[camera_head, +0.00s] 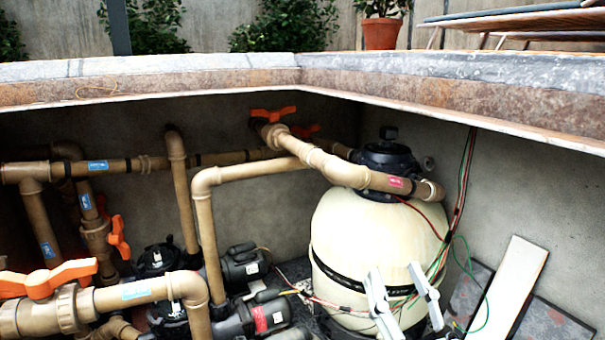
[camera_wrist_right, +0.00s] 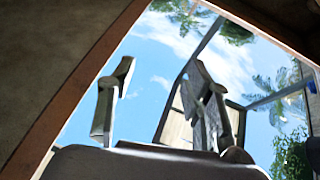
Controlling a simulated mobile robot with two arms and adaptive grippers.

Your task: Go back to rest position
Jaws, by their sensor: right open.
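My right gripper (camera_head: 402,296) shows at the bottom of the head view, in front of the cream filter tank (camera_head: 365,240). Its two grey fingers are spread apart with nothing between them. In the right wrist view the gripper (camera_wrist_right: 165,100) is also open and empty, with its fingers against blue sky. I cannot tell whether the fingers touch the tank. My left gripper is not in the head view.
Tan pipes (camera_head: 205,200) with orange valve handles (camera_head: 62,278) fill the left. Dark pumps (camera_head: 245,265) sit low in the middle. Thin wires (camera_head: 463,190) hang right of the tank. A pale board (camera_head: 512,285) leans at right. The stone rim (camera_head: 450,75) overhangs the pit.

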